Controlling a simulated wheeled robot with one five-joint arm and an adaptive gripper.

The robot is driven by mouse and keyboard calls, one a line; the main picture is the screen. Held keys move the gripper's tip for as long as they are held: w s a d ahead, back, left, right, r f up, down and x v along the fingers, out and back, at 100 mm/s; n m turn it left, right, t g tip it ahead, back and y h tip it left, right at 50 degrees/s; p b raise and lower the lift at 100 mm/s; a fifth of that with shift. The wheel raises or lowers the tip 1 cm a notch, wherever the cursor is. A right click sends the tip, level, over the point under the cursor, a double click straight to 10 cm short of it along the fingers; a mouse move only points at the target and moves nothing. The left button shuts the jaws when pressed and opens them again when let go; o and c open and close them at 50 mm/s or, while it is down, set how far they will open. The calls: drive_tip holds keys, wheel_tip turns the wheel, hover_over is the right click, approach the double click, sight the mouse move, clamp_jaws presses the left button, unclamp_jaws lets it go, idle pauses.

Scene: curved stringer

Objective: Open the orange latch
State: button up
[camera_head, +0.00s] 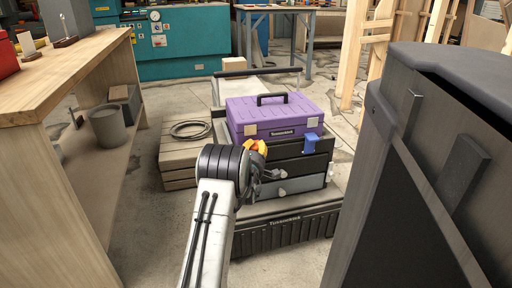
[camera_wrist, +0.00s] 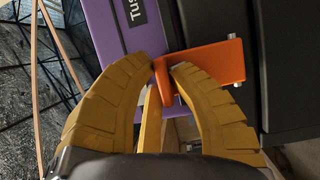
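The orange latch (camera_wrist: 210,62) is in the wrist view, on the seam between the purple toolbox (camera_wrist: 118,30) and a dark part below it. A blue latch (camera_head: 310,143) is at the front right.
The drawer stack (camera_head: 303,166) stands on a black base box (camera_head: 285,230). A wooden crate (camera_head: 178,160) with a coiled cable is on the left. A wooden bench (camera_head: 75,75) stands far left, and a large dark cabinet (camera_head: 400,180) is close on the right.

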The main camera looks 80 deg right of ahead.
clamp_jaws()
